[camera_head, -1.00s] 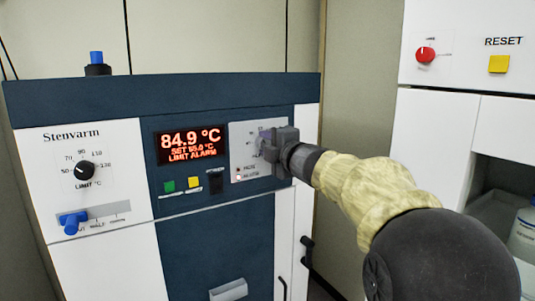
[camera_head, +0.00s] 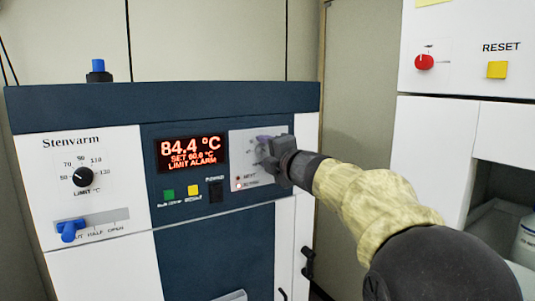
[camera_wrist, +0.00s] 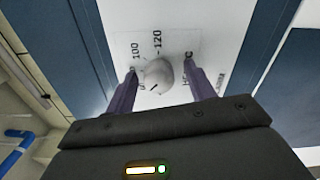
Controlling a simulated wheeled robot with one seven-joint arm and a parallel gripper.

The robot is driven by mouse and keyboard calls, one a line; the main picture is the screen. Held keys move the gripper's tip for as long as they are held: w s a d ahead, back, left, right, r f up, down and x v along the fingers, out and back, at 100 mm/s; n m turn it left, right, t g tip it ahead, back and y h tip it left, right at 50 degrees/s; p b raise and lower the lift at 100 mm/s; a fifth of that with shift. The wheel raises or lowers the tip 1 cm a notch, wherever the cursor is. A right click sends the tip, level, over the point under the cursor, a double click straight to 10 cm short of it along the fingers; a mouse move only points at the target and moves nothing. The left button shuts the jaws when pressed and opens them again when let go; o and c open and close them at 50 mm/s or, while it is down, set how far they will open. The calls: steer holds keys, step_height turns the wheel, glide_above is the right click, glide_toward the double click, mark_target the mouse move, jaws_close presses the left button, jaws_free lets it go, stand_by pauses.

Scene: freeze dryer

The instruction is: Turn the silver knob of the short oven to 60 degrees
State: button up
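The short oven (camera_head: 100,240) is blue and white. Its display (camera_head: 192,153) reads 84.4 °C, with a set line that looks like 60.0 °C and LIMIT ALARM. The silver knob (camera_wrist: 158,74) sits on a white panel (camera_head: 243,143) right of the display, with a dark pointer mark and a printed scale around it. My gripper (camera_wrist: 162,85) is in front of the knob, its two purple fingers either side of it with gaps showing. In the head view my gripper (camera_head: 270,150) hides most of the knob.
A black limit knob (camera_head: 83,177) and a blue lever (camera_head: 69,231) are on the oven's left side. Green (camera_head: 169,195) and yellow (camera_head: 193,191) buttons and a black switch (camera_head: 216,191) lie below the display.

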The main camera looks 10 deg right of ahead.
steer(key=b+v, duration=0.2)
steer(key=v, duration=1.5)
steer(key=shift+s+b, duration=0.2)
steer(key=shift+b, duration=0.1)
steer(key=shift+d, duration=0.1)
